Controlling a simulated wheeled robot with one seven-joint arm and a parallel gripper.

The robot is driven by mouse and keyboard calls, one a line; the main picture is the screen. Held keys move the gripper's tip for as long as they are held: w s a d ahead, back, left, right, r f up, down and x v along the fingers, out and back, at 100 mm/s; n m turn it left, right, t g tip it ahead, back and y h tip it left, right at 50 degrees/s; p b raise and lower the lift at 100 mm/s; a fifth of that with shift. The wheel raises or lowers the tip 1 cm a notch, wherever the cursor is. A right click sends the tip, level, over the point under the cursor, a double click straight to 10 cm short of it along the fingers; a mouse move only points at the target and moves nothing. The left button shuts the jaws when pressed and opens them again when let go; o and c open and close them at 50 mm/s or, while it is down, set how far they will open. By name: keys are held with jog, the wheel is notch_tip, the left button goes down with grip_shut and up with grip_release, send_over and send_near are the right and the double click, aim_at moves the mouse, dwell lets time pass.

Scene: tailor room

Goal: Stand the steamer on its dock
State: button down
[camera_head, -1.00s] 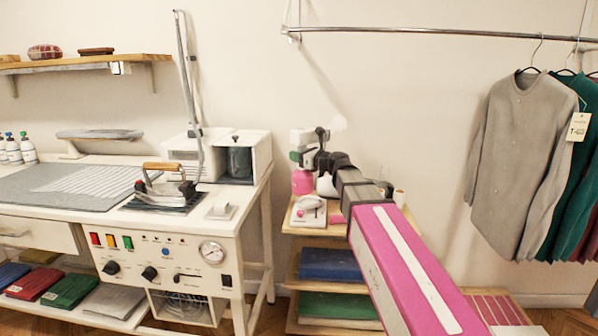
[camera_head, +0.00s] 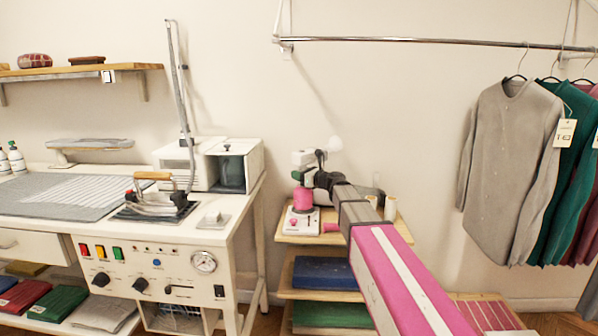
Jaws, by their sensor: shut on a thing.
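The steamer (camera_head: 303,198) has a pink lower body and a white head. It looks roughly upright at the end of my arm. My gripper (camera_head: 307,178) is shut on it between head and pink body; the dark fingers hide part of it. A faint white puff shows right of the head. The dock (camera_head: 299,224) is a low white base with a pink detail on the wooden shelf top. The pink body appears just above or at the dock; I cannot tell whether they touch.
The wooden shelf unit (camera_head: 285,239) also bears a small pink item (camera_head: 331,227) and pale spools (camera_head: 390,207) by my arm. The ironing station (camera_head: 175,235) with its iron (camera_head: 153,194) stands left. Garments (camera_head: 508,165) hang at right from a rail (camera_head: 420,40).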

jog(key=shift+f, duration=1.25)
jog(key=c, duration=0.7)
grip_release()
jog(key=shift+o, duration=0.2)
jog(key=shift+s+d, duration=0.15)
jog(key=shift+s, duration=0.05)
jog(key=v, duration=1.1)
jog(key=shift+d, duration=0.25)
jog(key=shift+s, duration=0.1)
